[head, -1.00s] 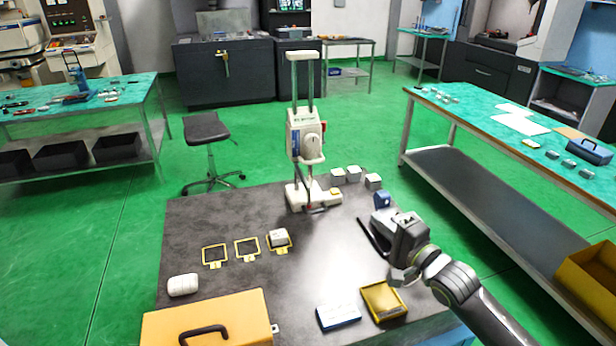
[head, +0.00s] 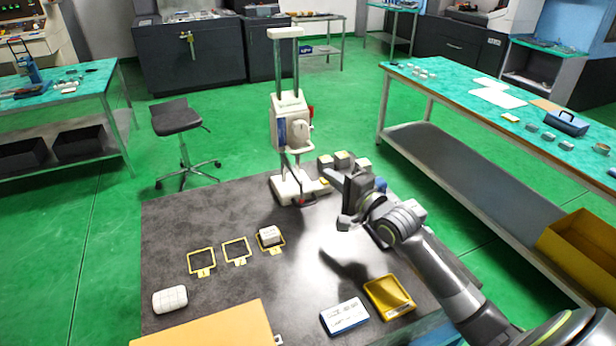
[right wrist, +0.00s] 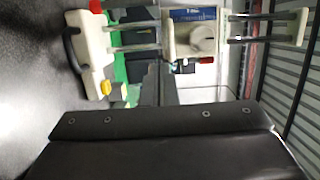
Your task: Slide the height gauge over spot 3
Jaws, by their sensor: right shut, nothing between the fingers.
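The height gauge (head: 291,122) stands upright at the back of the dark table, with a cream base, two grey columns and a cream carriage. It lies sideways in the right wrist view (right wrist: 195,38), its base at the left. Three yellow-framed spots are in a row left of the gauge's front: left (head: 202,262), middle (head: 236,251) and right (head: 277,247). A small white block (head: 271,235) sits on the right one. Spot numbers are too small to read. My right gripper (head: 347,205) is shut and empty, to the right and front of the gauge's base, apart from it.
Several small blocks (head: 341,159) stand behind my right gripper. A white ribbed object (head: 170,299), a yellow case (head: 205,328), a blue-white box (head: 345,316) and a yellow tray (head: 389,297) lie along the front. The middle of the table (head: 220,215) is clear.

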